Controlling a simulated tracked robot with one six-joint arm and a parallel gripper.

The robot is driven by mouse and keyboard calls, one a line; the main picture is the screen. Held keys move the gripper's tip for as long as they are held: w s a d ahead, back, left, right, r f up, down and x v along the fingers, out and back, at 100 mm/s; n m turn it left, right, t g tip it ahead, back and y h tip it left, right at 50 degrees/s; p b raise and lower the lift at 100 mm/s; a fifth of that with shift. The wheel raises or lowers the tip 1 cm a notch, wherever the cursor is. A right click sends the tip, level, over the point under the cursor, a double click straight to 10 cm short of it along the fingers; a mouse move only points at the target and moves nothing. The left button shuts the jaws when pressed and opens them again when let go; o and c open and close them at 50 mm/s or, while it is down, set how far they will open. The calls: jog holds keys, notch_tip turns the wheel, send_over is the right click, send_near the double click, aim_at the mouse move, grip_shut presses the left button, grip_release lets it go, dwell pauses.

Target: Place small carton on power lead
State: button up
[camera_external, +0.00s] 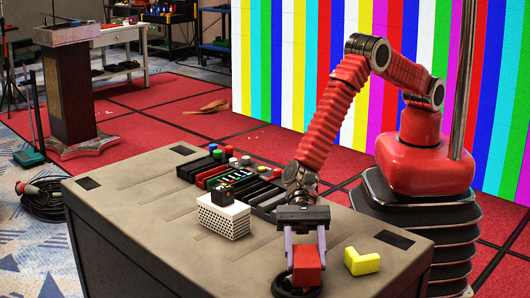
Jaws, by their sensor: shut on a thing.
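My gripper (306,250) is at the front of the grey table, pointing down, with its two pale fingers on either side of a small red box. This red box, which looks like the small carton (308,268), is held upright between the fingers. A black ring of cable, which looks like the power lead (287,291), lies on the table at the near edge of the picture, partly cut off. The carton is directly over or at the lead and hides part of it. I cannot tell whether they touch.
A yellow L-shaped block (362,261) lies just right of my gripper. A white perforated box (223,219) with a black cube (222,196) on top stands to the left. Several dark devices with coloured knobs line the table's back. The table's left front (140,230) is clear.

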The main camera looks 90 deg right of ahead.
jog(key=shift+f, duration=0.1)
jog(key=o, duration=1.1)
jog(key=v, duration=1.2)
